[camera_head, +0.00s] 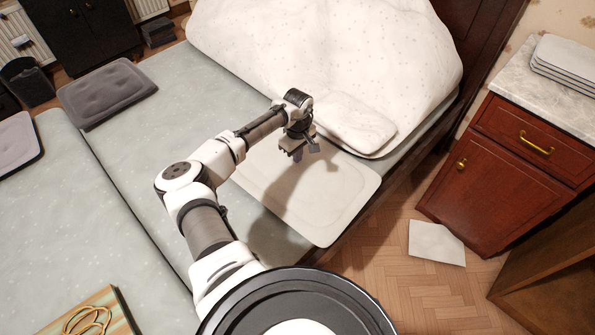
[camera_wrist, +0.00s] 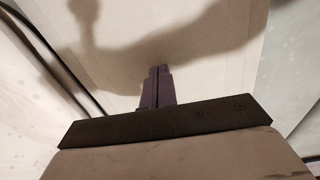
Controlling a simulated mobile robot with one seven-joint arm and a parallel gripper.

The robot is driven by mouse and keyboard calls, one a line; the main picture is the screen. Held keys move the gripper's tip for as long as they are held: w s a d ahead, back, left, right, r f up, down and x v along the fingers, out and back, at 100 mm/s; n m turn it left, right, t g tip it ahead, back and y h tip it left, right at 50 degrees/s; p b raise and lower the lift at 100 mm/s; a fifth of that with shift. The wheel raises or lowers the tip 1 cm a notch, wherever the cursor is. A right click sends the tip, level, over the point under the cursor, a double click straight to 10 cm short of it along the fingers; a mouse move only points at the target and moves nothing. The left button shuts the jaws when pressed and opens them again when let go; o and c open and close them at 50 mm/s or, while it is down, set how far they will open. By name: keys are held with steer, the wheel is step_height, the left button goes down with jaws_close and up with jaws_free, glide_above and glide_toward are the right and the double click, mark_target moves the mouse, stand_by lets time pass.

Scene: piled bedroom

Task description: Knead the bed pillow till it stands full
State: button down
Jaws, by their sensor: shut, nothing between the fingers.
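A flat cream pillow (camera_head: 338,200) with a stitched border lies on the near right edge of the bed. It looks thin and low. My gripper (camera_head: 298,153) hangs over its far part, with the arm's shadow across the pillow. In the wrist view my gripper (camera_wrist: 157,86) is shut and empty, pointing at the pale pillow surface (camera_wrist: 185,50). Whether the fingertips touch it, I cannot tell. A second, smaller white pillow (camera_head: 352,121) lies just beyond, against a large speckled white bulk of bedding (camera_head: 330,45). Which one is the bed pillow is not certain.
The bed (camera_head: 130,140) has a pale grey cover, with a dark grey cushion (camera_head: 108,92) at the left. A red-brown cabinet (camera_head: 510,170) stands to the right across a strip of wooden floor. A white sheet (camera_head: 436,243) lies on that floor.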

steer(key=shift+f, duration=0.1)
stand_by(0.4)
steer(key=shift+f+b, duration=0.3)
steer(key=shift+f, duration=1.05)
stand_by(1.4)
steer(key=shift+r, duration=0.1)
steer(key=shift+r, duration=0.9)
